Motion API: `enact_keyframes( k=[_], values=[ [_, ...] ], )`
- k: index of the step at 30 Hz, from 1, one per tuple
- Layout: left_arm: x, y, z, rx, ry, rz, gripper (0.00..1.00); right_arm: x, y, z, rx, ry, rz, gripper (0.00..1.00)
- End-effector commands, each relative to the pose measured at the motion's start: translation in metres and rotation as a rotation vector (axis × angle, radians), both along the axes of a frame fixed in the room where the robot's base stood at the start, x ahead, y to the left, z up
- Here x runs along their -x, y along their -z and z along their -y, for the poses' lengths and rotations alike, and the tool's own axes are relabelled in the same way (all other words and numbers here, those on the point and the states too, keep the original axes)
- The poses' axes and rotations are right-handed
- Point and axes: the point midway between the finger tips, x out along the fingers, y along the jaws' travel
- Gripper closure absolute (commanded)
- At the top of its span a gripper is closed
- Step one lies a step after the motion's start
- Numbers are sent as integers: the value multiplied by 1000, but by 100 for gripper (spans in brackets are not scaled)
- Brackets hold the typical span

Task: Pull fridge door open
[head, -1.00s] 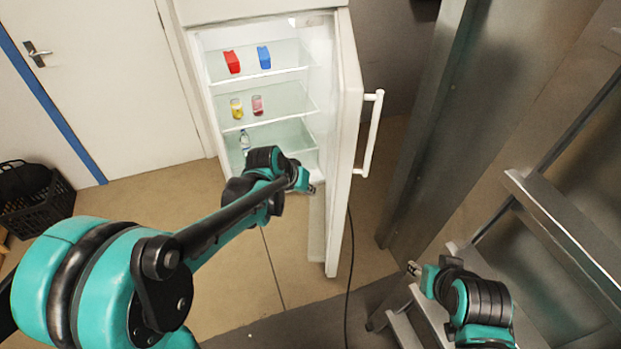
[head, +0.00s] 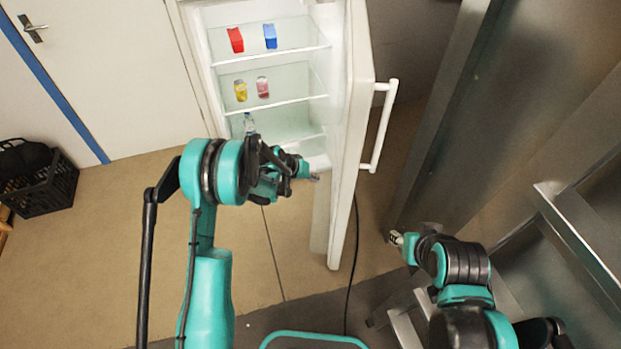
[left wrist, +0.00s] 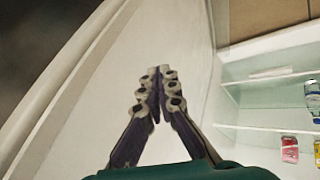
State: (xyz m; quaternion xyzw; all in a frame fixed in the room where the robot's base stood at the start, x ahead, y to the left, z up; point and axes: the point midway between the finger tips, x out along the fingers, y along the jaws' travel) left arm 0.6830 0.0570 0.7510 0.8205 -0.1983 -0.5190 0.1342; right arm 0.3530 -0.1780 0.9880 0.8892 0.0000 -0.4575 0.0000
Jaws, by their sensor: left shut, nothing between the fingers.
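The white fridge door (head: 348,150) stands swung open, edge toward me, in the head view. Its white bar handle (head: 380,126) is on the outer right face, with no gripper on it. My left gripper (head: 314,177) is shut and empty, on the inner side of the door. In the left wrist view the shut fingers (left wrist: 160,75) point at the white inner face of the door (left wrist: 170,45); I cannot tell if they touch it. My right gripper (head: 394,238) is to the right of the door, low and apart from it; its fingers are too small to judge.
The fridge shelves (head: 275,105) hold a red carton (head: 236,40), a blue carton (head: 270,36), a yellow can (head: 240,90), a pink can (head: 262,87) and a bottle (head: 249,123). A metal ladder (head: 580,235) stands right. A black crate (head: 45,190) is at left. Floor between is clear.

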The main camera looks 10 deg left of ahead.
Motion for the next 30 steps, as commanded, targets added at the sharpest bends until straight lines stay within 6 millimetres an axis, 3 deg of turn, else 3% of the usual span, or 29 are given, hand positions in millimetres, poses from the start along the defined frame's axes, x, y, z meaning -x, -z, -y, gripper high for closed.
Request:
enact_keyframes(
  k=[1,6,13,27,30],
  values=[
    [-5,14,6,0,1,0,100,0,8,0,0,0,0,60],
    [-18,41,22,-1,0,0,100,0,20,0,0,0,0,60],
    [-18,37,53,-1,0,1,100,0,29,0,0,0,0,60],
    [-18,35,61,-1,-2,0,100,0,30,0,0,0,0,60],
    [-18,36,72,-3,1,0,100,0,30,0,0,0,0,60]
  ],
)
